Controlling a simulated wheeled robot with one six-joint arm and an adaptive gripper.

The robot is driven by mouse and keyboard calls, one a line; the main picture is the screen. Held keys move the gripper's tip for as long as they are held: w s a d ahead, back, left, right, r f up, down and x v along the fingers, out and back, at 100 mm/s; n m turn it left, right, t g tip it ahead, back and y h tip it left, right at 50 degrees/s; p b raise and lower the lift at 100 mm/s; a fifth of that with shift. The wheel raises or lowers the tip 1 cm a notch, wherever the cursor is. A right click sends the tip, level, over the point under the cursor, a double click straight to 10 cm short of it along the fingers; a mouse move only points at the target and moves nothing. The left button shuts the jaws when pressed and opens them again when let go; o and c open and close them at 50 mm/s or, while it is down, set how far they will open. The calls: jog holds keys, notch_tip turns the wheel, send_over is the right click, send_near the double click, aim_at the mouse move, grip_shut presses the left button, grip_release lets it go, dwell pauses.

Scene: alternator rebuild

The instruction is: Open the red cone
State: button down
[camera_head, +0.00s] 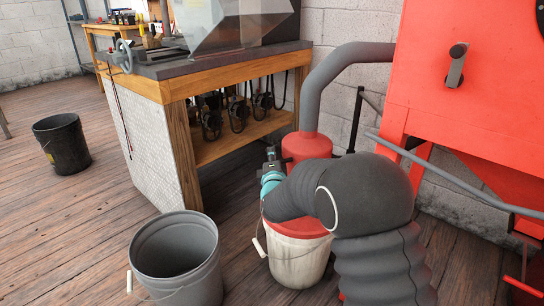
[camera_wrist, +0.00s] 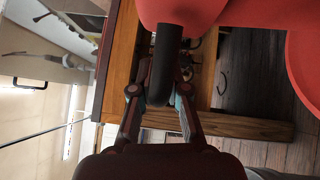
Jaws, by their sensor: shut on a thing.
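The red cone (camera_head: 306,146) stands behind my arm in the head view, with a grey hose running from its top. My arm hides much of its lower part. In the wrist view its red surface (camera_wrist: 225,12) fills the top, and a dark rounded handle (camera_wrist: 167,50) sticks out from it. My gripper (camera_wrist: 160,82) has its two fingers on either side of this handle and is shut on it. In the head view my gripper (camera_head: 272,160) is beside the cone's left side, small and partly hidden.
A white bucket (camera_head: 298,264) with a red top stands below my arm. An open grey bucket (camera_head: 178,262) is front left, and a black bucket (camera_head: 61,143) farther left. A wooden workbench (camera_head: 182,150) stands behind. A red cabinet (camera_head: 470,100) stands at right.

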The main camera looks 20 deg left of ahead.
notch_tip(320, 180, up, 8)
jog(key=shift+f+p, duration=0.15)
jog(key=shift+p, duration=1.05)
jog(key=c, duration=1.2)
grip_release()
jog(key=shift+f, duration=0.15)
jog(key=shift+s, duration=0.1)
jog(key=v, duration=1.1)
jog(key=shift+s+d, duration=0.15)
jog(key=shift+s, duration=0.2)
